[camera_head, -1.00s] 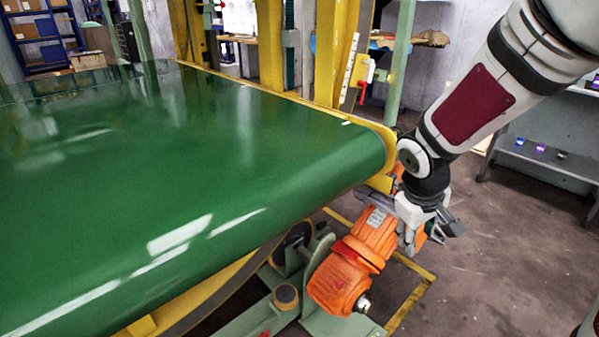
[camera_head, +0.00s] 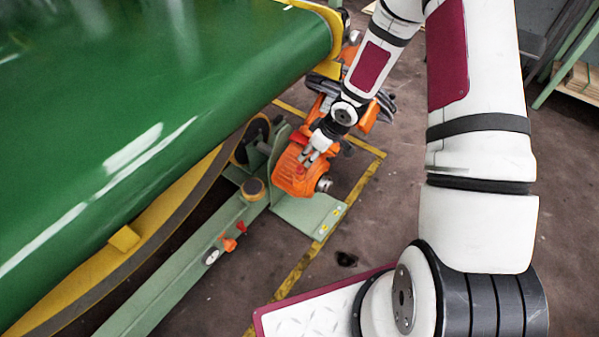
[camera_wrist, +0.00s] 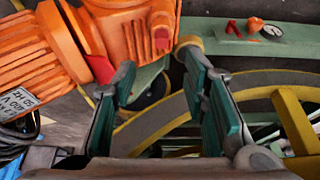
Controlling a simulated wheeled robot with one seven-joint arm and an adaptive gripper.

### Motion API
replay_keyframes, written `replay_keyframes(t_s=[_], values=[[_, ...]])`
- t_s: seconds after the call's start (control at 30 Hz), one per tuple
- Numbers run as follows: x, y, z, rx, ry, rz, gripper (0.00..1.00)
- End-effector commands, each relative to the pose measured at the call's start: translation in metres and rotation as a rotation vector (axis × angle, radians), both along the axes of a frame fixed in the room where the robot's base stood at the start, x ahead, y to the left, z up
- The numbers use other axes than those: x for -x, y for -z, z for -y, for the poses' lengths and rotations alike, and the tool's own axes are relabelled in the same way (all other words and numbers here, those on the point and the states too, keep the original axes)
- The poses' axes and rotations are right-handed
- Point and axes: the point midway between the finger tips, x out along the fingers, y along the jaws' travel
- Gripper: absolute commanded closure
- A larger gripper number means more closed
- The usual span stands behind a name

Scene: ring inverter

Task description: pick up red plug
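A small red plug (camera_head: 242,227) stands on the green beam beside the conveyor. It also shows at the top of the wrist view (camera_wrist: 233,28), beyond my fingertips and apart from them. An orange piece (camera_head: 229,244) and a round white-faced gauge (camera_head: 211,257) sit beside it on the beam. My gripper (camera_head: 308,156) is over the orange motor (camera_head: 294,178), up and to the right of the plug. In the wrist view my gripper (camera_wrist: 158,62) has its two fingers spread with nothing between them. The motor fills the upper left there and shows its own red parts.
The green conveyor belt (camera_head: 150,110) and its yellow frame (camera_head: 125,238) lie left of the beam. The motor sits on a green bracket (camera_head: 312,213) close to my gripper.

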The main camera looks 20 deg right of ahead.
Motion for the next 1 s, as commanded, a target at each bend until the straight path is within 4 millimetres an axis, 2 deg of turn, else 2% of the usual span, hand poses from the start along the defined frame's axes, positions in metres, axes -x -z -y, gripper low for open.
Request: replay_keyframes(t_s=[0.03,0.2,0.53,0.83,1.0], values=[[-0.003,0.014,-0.003,0.0,-0.003,-0.002,0.6],[-0.011,0.037,-0.008,0.001,-0.001,-0.001,0.6],[-0.015,0.052,-0.012,0.002,0.0,-0.001,0.6],[-0.022,0.089,-0.02,0.001,-0.001,-0.001,0.6],[-0.025,0.095,-0.022,0.003,0.001,-0.001,0.6]])
